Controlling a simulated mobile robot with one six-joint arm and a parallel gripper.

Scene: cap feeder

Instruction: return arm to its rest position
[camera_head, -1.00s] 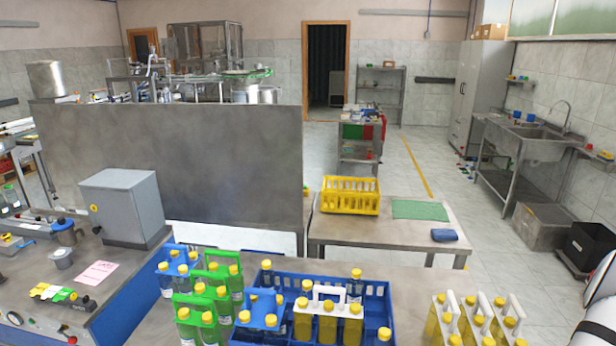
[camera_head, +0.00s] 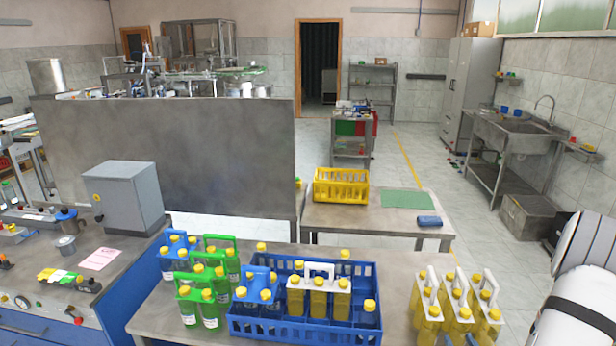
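White links of my own arm (camera_head: 578,290) show at the lower right edge of the head view, beside the near table's right end. My gripper is not clearly visible, so I cannot see whether it holds anything. Small dark shapes at the bottom edge, below the yellow bottles on the right, are too cut off to identify.
On the near table (camera_head: 392,285) stand a blue crate (camera_head: 300,333) with bottles, blue and green bottle carriers (camera_head: 207,270) left of it, and white-handled carriers of yellow bottles (camera_head: 457,300) to its right. Behind, a second table holds a yellow basket (camera_head: 341,186) and green mat (camera_head: 404,199).

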